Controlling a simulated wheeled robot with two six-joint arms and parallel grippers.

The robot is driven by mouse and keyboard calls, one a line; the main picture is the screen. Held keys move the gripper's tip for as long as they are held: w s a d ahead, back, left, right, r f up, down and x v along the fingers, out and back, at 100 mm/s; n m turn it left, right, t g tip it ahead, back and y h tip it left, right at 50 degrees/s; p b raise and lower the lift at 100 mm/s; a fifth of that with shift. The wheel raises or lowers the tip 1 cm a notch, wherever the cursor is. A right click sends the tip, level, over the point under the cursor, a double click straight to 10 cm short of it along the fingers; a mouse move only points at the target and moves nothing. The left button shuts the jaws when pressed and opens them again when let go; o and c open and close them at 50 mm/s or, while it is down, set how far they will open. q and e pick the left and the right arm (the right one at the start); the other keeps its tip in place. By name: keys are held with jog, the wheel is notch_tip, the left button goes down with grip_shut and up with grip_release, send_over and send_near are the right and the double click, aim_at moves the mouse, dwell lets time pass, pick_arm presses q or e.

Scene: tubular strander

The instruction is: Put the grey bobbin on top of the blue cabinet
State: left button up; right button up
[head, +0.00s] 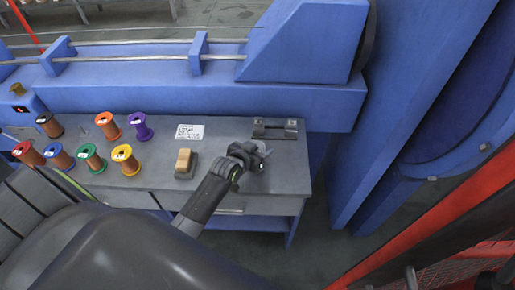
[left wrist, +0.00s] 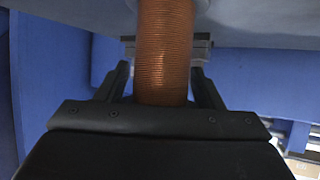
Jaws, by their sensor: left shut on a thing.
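My left gripper (head: 256,157) is above the right part of the grey workbench, near its front edge. It is shut on a bobbin wound with copper-coloured wire (left wrist: 165,50), which stands between the two fingers in the left wrist view. A pale grey flange shows at the top of that view; in the head view the gripper mostly hides the bobbin. A small blue box (head: 22,118) with a red mark stands at the far left; I cannot tell whether it is the blue cabinet. My right gripper is not in view.
Several coloured bobbins, such as the purple one (head: 141,128) and yellow one (head: 126,161), stand on the bench (head: 225,138). A wood-topped block (head: 185,164), a paper label (head: 189,132) and a metal cradle (head: 275,128) are there too. Blue machinery (head: 305,45) lies behind; a red frame is at right.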

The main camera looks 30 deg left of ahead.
pick_arm(q)
jog(key=shift+f, duration=0.1)
jog(key=o, duration=1.2)
jog(key=shift+c, duration=0.2)
jog(key=shift+r, duration=0.2)
jog(key=v, duration=1.2)
jog(key=shift+f, duration=0.1)
